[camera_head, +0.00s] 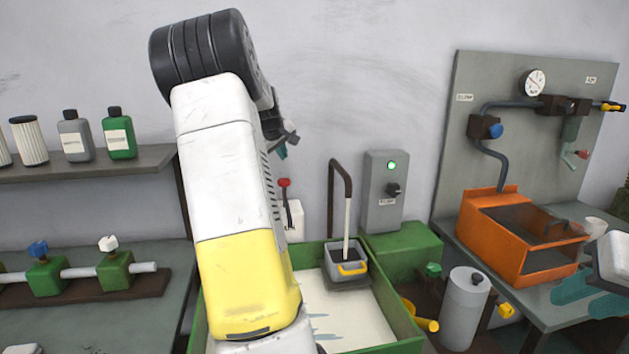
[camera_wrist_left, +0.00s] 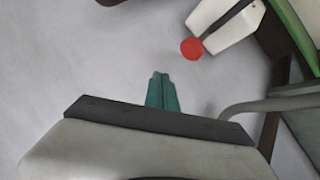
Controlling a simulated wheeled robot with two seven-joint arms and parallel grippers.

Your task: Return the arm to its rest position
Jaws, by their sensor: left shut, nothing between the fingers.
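My left arm, white and yellow, rises across the middle of the head view and bends at a dark ribbed joint near the top. My left gripper (camera_head: 282,150) is mostly hidden behind it; a bit of teal finger shows in front of the wall. In the left wrist view, its teal fingers (camera_wrist_left: 162,92) are together with nothing between them. My right gripper (camera_head: 585,295) is at the right edge of the head view, in front of the orange box, its teal fingers apart and empty. It is partly cut off by the frame.
A green-rimmed tray (camera_head: 398,312) with a grey bucket (camera_head: 345,263) lies behind and below my left arm. A shelf (camera_head: 90,163) with bottles is at left. An orange box (camera_head: 500,240) stands at right. A red knob (camera_wrist_left: 191,48) shows in the wrist view.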

